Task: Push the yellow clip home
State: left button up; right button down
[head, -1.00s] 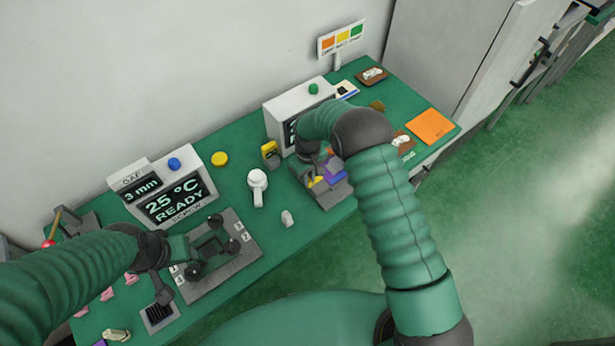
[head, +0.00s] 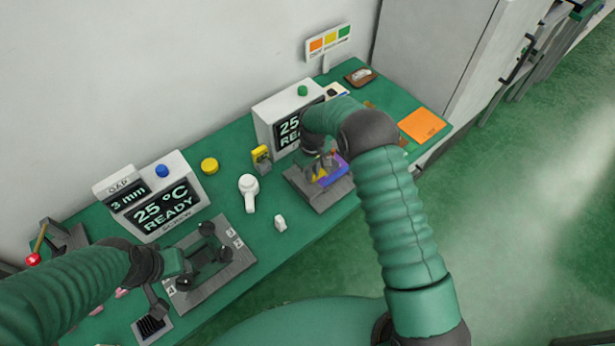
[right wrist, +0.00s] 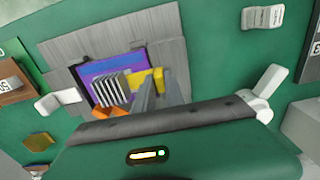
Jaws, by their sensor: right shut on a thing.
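The yellow clip (right wrist: 158,80) shows in the right wrist view at the right end of a purple-and-blue piece (right wrist: 110,70), on a grey fixture (right wrist: 165,35). My right gripper (right wrist: 160,92) has its grey fingers at the clip, shut with yellow between them; the fingers hide part of it. How deep the clip sits cannot be told. My left gripper (head: 180,268) is over the left fixture (head: 225,270); its fingers are unclear.
A ribbed grey block and an orange part (right wrist: 108,112) sit beside the clip. A white lever (head: 249,190), a small white block (head: 280,223) and a yellow-topped block (head: 261,155) stand left of the fixture. A display box (head: 270,115) is close behind my right wrist.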

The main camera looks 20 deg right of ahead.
jog(key=c, duration=1.5)
grip_release()
jog(key=shift+w+d+r, duration=0.1)
jog(key=shift+w+r, duration=0.1)
jog(key=shift+w, duration=0.15)
jog(key=shift+o, duration=0.5)
jog(key=shift+d+f, duration=0.1)
jog(key=shift+s, duration=0.1)
notch_tip(320, 180, up, 17)
jog(key=b, duration=0.2)
jog(key=shift+f, duration=0.15)
jog(key=s+f+m+t, duration=0.1)
jog(key=s+m, duration=0.1)
jog(key=s, duration=1)
jog(key=s+a+f+m+t, duration=0.1)
jog(key=s+m, duration=0.1)
jog(key=s, duration=1)
jog(key=shift+a+f+t, duration=0.25)
jog(key=shift+a+t, duration=0.05)
